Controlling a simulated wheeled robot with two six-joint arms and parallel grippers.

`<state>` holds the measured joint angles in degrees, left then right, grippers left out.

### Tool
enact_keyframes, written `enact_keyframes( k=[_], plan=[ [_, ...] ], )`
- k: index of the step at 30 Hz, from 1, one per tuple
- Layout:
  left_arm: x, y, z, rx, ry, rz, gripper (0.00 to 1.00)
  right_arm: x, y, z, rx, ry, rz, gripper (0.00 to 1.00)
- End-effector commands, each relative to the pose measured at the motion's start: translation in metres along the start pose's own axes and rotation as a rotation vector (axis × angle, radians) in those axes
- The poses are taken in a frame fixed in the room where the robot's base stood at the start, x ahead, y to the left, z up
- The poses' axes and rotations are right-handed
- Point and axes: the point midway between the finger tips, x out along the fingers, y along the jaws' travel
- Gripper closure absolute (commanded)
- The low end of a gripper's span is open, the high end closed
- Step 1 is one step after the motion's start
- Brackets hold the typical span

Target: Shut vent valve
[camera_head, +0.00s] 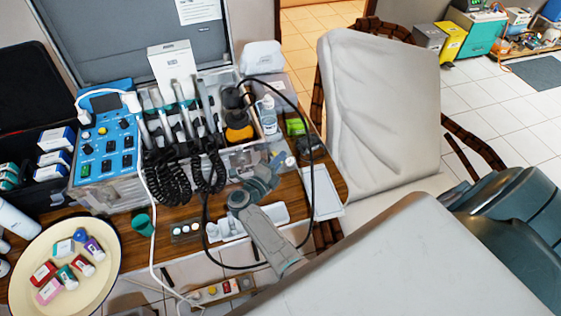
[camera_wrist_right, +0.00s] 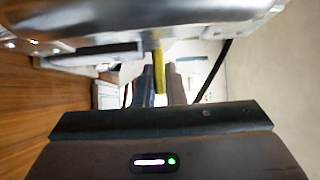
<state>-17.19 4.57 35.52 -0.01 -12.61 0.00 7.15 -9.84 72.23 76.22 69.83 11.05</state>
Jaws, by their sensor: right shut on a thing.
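My right gripper (camera_head: 277,161) is at the right end of the open dental case (camera_head: 110,195), low by its side wall. In the right wrist view its two dark fingers (camera_wrist_right: 161,85) are shut on a narrow yellow piece (camera_wrist_right: 158,62), which looks like the vent valve's lever. The yellow piece hangs upright beneath a shiny metal body (camera_wrist_right: 150,20). In the head view my wrist and the case hide the valve, so its exact angle cannot be told. My left gripper is not in view.
A black hose (camera_head: 205,235) loops around my right arm. A white tray (camera_head: 322,192) lies to its right on the wooden table, and a white holder (camera_head: 270,213) is beside the arm. A dental chair (camera_head: 400,260) fills the lower right. A round cream tray (camera_head: 100,240) is at left.

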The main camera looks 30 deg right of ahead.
Motion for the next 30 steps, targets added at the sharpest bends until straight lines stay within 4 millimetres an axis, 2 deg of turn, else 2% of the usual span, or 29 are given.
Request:
enact_keyframes(
  k=[14, 15, 18, 30],
  plan=[
    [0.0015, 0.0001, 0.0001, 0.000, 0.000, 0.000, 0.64, -0.0003, 0.0005, -0.0003, -0.001, 0.014, 0.001, 1.00],
    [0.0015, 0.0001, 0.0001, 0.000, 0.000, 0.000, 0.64, -0.0003, 0.0005, -0.0003, -0.001, 0.014, 0.001, 0.84],
    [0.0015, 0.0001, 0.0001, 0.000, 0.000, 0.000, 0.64, -0.0003, 0.0004, -0.0003, -0.001, 0.013, 0.000, 0.68],
    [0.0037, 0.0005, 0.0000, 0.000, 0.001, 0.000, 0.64, -0.0031, 0.0010, 0.0023, 0.000, 0.012, 0.001, 0.68]
  ],
)
